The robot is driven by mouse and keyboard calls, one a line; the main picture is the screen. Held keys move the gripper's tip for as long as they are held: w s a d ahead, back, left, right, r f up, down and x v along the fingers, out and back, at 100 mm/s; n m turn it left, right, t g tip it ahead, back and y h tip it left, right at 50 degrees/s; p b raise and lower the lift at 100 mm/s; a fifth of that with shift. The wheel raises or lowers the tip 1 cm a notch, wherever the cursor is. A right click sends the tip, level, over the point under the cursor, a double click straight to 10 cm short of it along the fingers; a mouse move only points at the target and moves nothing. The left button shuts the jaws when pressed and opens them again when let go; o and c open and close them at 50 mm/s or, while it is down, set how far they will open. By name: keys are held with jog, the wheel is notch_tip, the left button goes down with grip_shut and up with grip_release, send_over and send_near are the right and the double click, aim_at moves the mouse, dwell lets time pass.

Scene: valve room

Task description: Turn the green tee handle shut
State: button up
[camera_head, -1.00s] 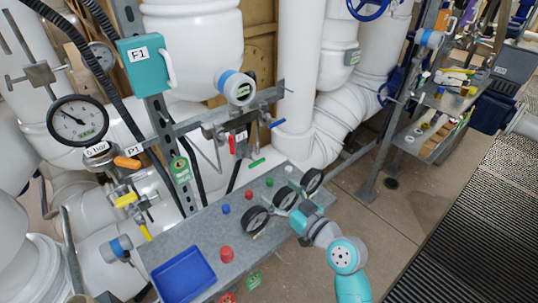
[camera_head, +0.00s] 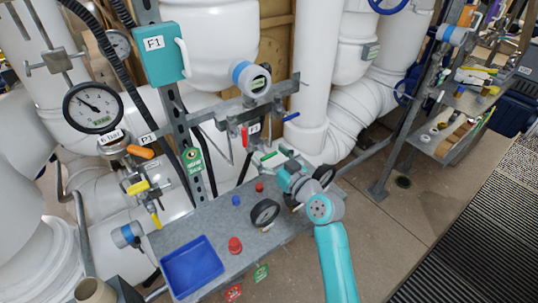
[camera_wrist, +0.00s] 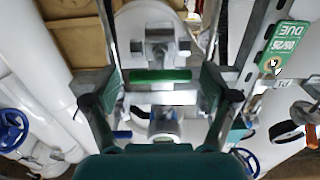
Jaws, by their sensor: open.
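The green tee handle (camera_head: 268,156) shows as a short green bar below the valve manifold, just left of my gripper. In the wrist view the green bar (camera_wrist: 160,76) lies crosswise in front of a grey metal fitting. My gripper (camera_wrist: 155,92) is open, with one finger on each side of the bar and visible gaps at both ends. I cannot tell whether the fingertips reach as far as the bar. In the head view my gripper (camera_head: 282,157) is small and its fingers are partly hidden.
A red handle (camera_head: 245,137) and a blue handle (camera_head: 291,116) sit close by on the manifold. The grey shelf (camera_head: 215,220) below carries a blue tray (camera_head: 191,266), gauges and caps. A tagged post (camera_head: 194,160) stands left. Open floor lies to the right.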

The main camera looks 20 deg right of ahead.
jog(key=shift+w+a, duration=0.1)
jog(key=shift+w, duration=0.1)
jog(key=c, duration=1.2)
jog(key=shift+o, duration=0.2)
